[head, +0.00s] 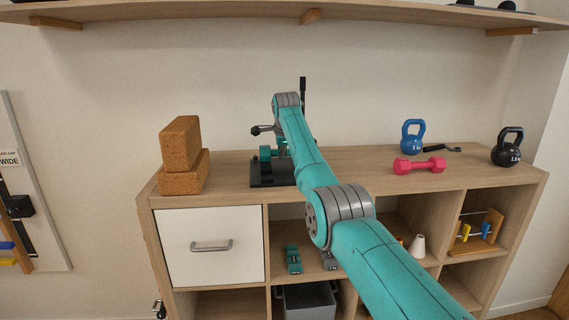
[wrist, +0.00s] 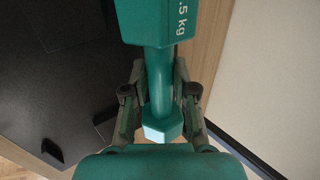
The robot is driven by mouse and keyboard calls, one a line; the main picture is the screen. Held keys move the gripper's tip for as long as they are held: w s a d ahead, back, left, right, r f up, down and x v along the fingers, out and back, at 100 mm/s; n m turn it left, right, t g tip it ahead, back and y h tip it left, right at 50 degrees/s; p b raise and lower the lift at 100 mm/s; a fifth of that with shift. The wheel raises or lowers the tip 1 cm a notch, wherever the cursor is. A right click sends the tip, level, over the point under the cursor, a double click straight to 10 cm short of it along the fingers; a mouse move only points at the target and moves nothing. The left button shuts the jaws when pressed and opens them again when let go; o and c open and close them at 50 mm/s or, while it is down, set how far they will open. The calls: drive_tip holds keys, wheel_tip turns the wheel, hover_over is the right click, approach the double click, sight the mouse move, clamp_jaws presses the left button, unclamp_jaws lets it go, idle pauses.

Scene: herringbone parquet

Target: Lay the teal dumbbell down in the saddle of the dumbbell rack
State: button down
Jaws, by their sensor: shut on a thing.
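The teal dumbbell (wrist: 158,75) is between the fingers of my gripper (wrist: 158,100) in the wrist view, shut around its handle. One head with white "5 kg" lettering is at the top of that view, the other at the bottom. In the head view one teal end of it (head: 265,153) shows just above the black base of the rack (head: 268,174), left of my wrist. The black plate (wrist: 60,90) also fills the left of the wrist view. My arm hides most of the rack, and I cannot tell whether the dumbbell touches its saddle.
Cork blocks (head: 182,160) are stacked left on the wooden cabinet top. A pink dumbbell (head: 419,166), blue kettlebell (head: 412,137) and black kettlebell (head: 507,148) stand right. A black post (head: 303,92) rises behind my arm. A shelf (head: 240,14) hangs above.

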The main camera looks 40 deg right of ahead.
drive_tip(key=shift+f, duration=0.3)
drive_tip(key=shift+f, duration=0.3)
idle(0.4)
drive_tip(key=c, duration=0.8)
unclamp_jaws()
drive_tip(key=shift+c, duration=0.2)
drive_tip(key=shift+f, duration=0.1)
drive_tip(key=shift+r, duration=3.1)
